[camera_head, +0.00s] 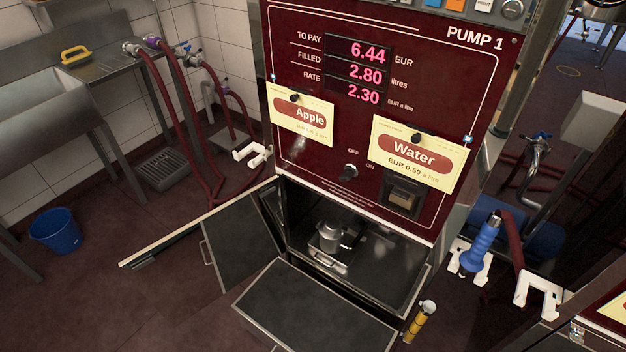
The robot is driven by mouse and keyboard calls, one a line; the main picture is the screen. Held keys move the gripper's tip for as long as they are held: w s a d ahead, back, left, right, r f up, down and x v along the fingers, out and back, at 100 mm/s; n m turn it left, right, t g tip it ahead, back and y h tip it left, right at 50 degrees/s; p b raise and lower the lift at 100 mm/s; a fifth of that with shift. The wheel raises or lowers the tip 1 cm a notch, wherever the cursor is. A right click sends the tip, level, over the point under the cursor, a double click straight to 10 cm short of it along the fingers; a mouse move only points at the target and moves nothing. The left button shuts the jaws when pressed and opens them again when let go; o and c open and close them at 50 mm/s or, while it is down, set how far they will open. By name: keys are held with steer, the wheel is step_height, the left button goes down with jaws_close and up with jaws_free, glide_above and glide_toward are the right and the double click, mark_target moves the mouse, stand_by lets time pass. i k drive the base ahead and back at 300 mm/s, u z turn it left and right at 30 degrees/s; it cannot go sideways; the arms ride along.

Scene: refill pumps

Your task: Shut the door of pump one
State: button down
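Pump one (345,195) is a dark red cabinet marked "PUMP 1" in the middle of the view. Its lower compartment (385,265) is open, and a metal jug or can (330,237) stands inside. A dark door panel (243,236) with a thin handle on its outer edge stands swung out at the opening's left side. A long, pale-edged bar or panel edge (190,228) reaches out to the left just above it; how the two join is unclear. A flat dark panel (315,310) juts out low in front of the opening. My gripper is not in view.
A blue-handled nozzle (482,243) hangs in a white holder at the right. Hoses (190,120) and a blue bucket (56,231) are at the left. Floor left of the door is mostly clear.

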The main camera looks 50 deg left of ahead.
mark_target(196, 265)
steer(key=k, duration=1)
steer(key=z, duration=2.4)
steer(key=k, duration=2.9)
steer(key=u, duration=2.45)
steer(key=i, duration=0.5)
